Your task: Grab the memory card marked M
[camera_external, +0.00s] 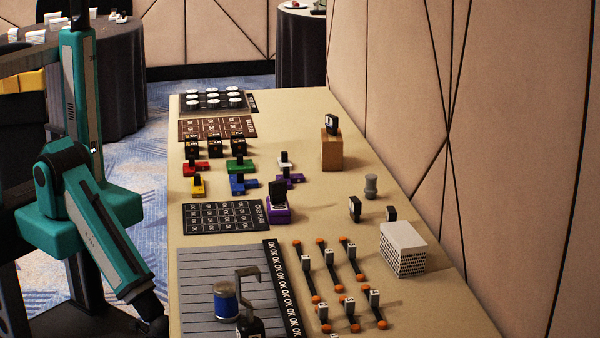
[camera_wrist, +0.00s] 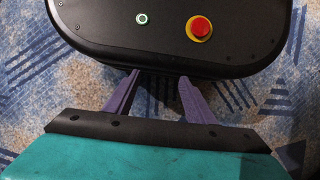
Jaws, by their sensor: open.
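I cannot make out a letter M on any piece in the external view, so I cannot tell which is the marked memory card. Small dark card-like pieces stand upright there: one on a wooden block (camera_external: 332,153), one on a purple block (camera_external: 279,215), and two on the bare table, a left one (camera_external: 354,208) and a right one (camera_external: 391,213). Several small black pieces with yellow marks (camera_external: 214,147) stand near the far left. My gripper (camera_wrist: 156,78) is open and empty in the wrist view, its two purple fingers apart above the carpet, away from the table pieces.
The long beige table (camera_external: 420,306) runs along a panelled wall (camera_external: 520,150). It bears a white perforated box (camera_external: 403,249), a grey cylinder (camera_external: 371,186), a blue spool (camera_external: 226,301), slider tracks with orange ends (camera_external: 330,272) and coloured blocks (camera_external: 240,165). Bare tabletop shows at the far right.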

